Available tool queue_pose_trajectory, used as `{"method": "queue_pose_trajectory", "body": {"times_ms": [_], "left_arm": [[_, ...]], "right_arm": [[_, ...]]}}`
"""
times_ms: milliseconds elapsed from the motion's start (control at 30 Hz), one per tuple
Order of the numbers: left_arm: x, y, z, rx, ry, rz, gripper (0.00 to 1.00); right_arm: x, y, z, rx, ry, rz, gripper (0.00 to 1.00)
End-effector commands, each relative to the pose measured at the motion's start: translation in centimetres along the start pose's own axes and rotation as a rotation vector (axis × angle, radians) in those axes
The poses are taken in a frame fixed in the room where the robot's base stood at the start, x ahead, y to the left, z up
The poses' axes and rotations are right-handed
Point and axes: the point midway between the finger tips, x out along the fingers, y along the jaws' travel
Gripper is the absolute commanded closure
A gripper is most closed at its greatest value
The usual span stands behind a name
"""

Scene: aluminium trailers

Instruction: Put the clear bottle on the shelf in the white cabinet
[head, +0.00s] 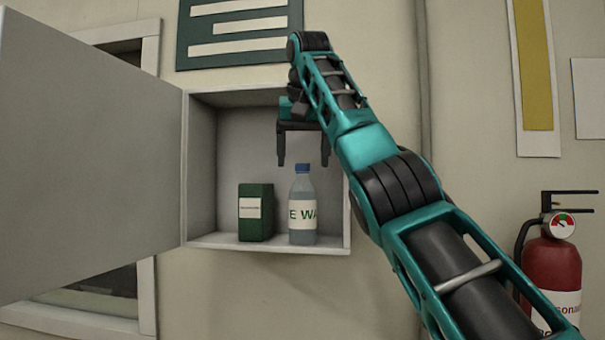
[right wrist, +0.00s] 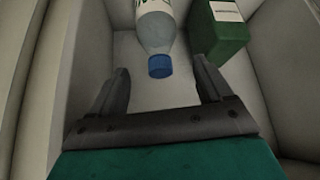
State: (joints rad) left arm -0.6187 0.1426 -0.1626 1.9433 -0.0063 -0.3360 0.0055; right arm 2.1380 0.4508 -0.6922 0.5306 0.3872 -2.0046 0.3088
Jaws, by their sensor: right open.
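The clear bottle (head: 302,207), with a blue cap and a white label, stands upright on the shelf (head: 270,241) in the white cabinet (head: 230,165). In the right wrist view the bottle (right wrist: 157,30) shows from above, its cap towards me. My right gripper (head: 303,163) is open and empty above the bottle, its two fingers pointing down, apart from it. It also shows in the right wrist view (right wrist: 160,92). My left gripper is not in view.
A dark green box (head: 256,220) stands left of the bottle on the same shelf; it also shows in the right wrist view (right wrist: 222,35). The cabinet door (head: 90,150) is open to the left. A red fire extinguisher (head: 552,268) is at the far right.

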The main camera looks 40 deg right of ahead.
Motion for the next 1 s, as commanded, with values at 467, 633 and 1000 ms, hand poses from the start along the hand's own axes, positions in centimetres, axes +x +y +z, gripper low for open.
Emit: {"method": "queue_pose_trajectory", "body": {"times_ms": [467, 633, 1000], "left_arm": [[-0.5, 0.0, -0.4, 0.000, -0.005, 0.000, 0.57], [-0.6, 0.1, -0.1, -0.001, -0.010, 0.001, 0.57], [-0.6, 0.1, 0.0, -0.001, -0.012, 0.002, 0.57]], "right_arm": [[-5.9, 0.0, 0.0, 0.000, -0.001, 0.001, 0.21], [-5.9, 0.0, 0.0, 0.000, -0.001, 0.001, 0.21], [-5.9, 0.0, 0.0, 0.000, -0.001, 0.000, 0.21]]}}
